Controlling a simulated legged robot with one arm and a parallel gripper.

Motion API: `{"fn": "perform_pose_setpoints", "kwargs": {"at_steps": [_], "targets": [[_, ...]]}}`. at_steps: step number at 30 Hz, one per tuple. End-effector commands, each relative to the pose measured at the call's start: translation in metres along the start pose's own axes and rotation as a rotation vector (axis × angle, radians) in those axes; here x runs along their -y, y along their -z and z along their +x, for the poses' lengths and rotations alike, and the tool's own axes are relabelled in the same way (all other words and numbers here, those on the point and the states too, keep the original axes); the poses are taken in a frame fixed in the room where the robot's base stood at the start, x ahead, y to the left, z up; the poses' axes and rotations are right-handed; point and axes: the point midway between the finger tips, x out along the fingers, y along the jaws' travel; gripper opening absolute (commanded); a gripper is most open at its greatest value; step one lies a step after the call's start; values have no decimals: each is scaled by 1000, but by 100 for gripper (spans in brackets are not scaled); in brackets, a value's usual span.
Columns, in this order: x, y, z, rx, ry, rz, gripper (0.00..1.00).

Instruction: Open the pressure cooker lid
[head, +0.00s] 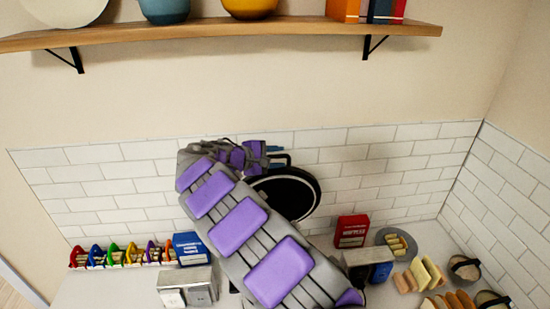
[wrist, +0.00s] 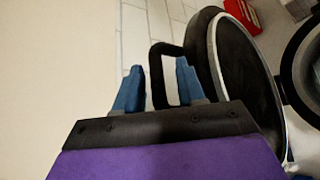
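The pressure cooker lid (head: 288,193) is a dark disc with a pale rim, standing steeply tilted against the tiled wall in the head view. In the wrist view the lid (wrist: 248,85) is right of my gripper, with a black loop handle (wrist: 157,75) at its left. The round pot (wrist: 303,70) shows partly at the right edge; my arm hides it in the head view. My gripper (wrist: 158,88) has its blue fingers apart, with one side of the handle loop between them. I see no clear contact. My gripper (head: 262,150) is beside the lid's upper left in the head view.
A wooden shelf (head: 220,32) with bowls and books runs above. On the counter are a toaster (head: 187,288), a blue box (head: 190,249), a red box (head: 351,231), a plate (head: 397,243) and bread slices (head: 425,274). The tiled wall is close behind.

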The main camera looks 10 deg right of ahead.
Motion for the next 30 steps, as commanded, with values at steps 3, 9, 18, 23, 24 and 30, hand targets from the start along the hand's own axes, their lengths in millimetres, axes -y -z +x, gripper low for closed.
{"fn": "perform_pose_setpoints", "kwargs": {"at_steps": [3, 9, 18, 23, 24, 30], "targets": [[0, 0, -4, -1, -1, 0, 40], [1, 1, -34, -2, -3, 1, 40], [1, 3, -101, -3, -3, 1, 40], [1, 4, -135, -4, -2, 1, 40], [0, 4, -142, -6, -2, 1, 40], [0, 3, -165, -2, 0, 1, 40]]}}
